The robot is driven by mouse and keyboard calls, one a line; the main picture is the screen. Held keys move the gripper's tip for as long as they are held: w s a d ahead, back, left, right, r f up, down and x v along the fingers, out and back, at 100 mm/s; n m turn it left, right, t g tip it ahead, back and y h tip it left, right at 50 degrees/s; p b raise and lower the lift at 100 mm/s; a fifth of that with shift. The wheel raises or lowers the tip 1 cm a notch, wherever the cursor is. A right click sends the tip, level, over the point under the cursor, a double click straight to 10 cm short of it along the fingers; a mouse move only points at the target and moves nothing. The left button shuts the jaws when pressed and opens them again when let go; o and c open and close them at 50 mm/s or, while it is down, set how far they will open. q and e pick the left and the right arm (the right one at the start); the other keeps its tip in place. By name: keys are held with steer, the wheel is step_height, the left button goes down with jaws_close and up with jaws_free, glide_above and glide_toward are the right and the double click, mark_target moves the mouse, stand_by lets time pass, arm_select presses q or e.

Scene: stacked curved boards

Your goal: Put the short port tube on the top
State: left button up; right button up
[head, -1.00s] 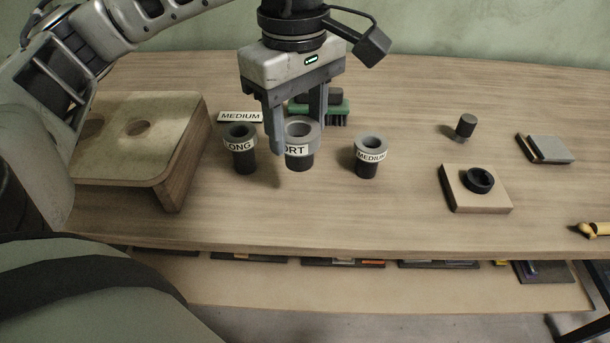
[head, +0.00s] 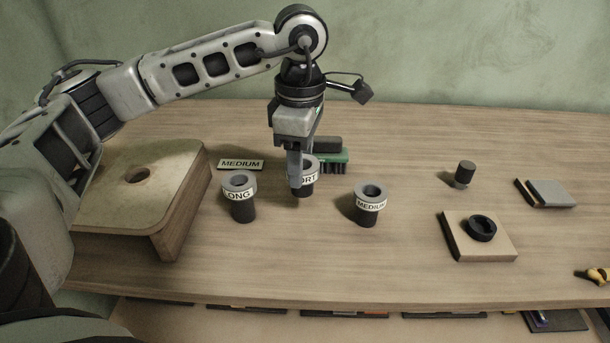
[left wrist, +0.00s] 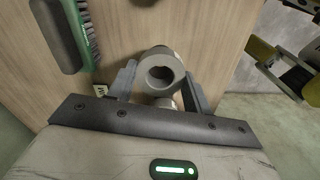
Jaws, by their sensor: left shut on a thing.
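The short port tube (head: 309,180), grey-rimmed with a dark lower body and a label reading "ORT", is partly hidden by my left gripper (head: 298,180). The gripper is shut on it. In the left wrist view, the tube's grey ring (left wrist: 150,78) sits between the two fingers. I cannot tell whether its base touches the table. The curved board piece (head: 185,156) stands at the left, its top pierced by a round hole (head: 138,174). The long tube (head: 240,205) stands left of the short one, and the medium tube (head: 368,210) stands to its right. My right gripper is out of view.
A green brush (head: 335,160) lies just behind the gripper, and a "MEDIUM" label plate (head: 241,164) lies behind the long tube. A wooden block with a black ring (head: 481,229) and a dark cylinder (head: 464,173) are at the right. The front middle of the table is clear.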

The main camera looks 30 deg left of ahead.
arm_select(q)
steer(key=shift+w+a+f, duration=0.2)
steer(key=shift+w+f, duration=0.6)
steer(key=shift+f, duration=0.2)
steer(key=f, duration=0.3)
steer(key=shift+w+a+f+p, duration=0.1)
steer(key=shift+w+p, duration=0.1)
steer(key=shift+p, duration=0.15)
steer(key=shift+f, duration=0.2)
steer(key=shift+f, duration=0.2)
steer(key=o, duration=1.3)
steer(key=shift+r, duration=0.15)
